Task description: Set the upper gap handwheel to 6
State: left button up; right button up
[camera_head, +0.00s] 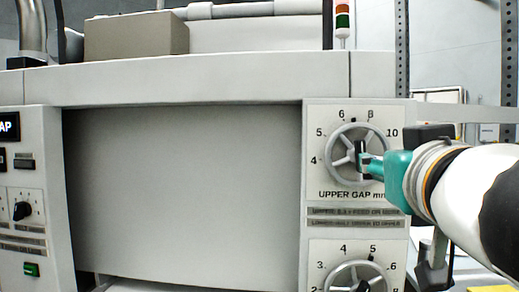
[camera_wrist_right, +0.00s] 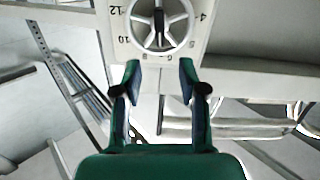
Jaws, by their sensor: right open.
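The upper gap handwheel (camera_head: 345,135), a grey spoked wheel, sits on a white panel marked UPPER GAP. Its dial shows 4, 5, 6, 8 and 10; a small dark mark at the top of the rim lies between 6 and 8. My right gripper (camera_head: 370,160), teal, is in front of the wheel's right side and hides part of it. In the right wrist view the wheel (camera_wrist_right: 176,33) appears upside down beyond the fingertips. There my right gripper (camera_wrist_right: 159,75) is open and empty, its fingers apart. Contact with the wheel cannot be told. My left gripper is not in view.
A second handwheel (camera_head: 345,274) with its own dial sits below, partly cut off. A control panel (camera_head: 24,205) with a black knob and green button is at the left. A perforated post (camera_head: 402,50) stands behind at the right.

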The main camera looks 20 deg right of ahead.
jog(key=p+x, duration=0.2)
jog(key=x, duration=1)
jog(key=shift+p, duration=0.4)
grip_shut()
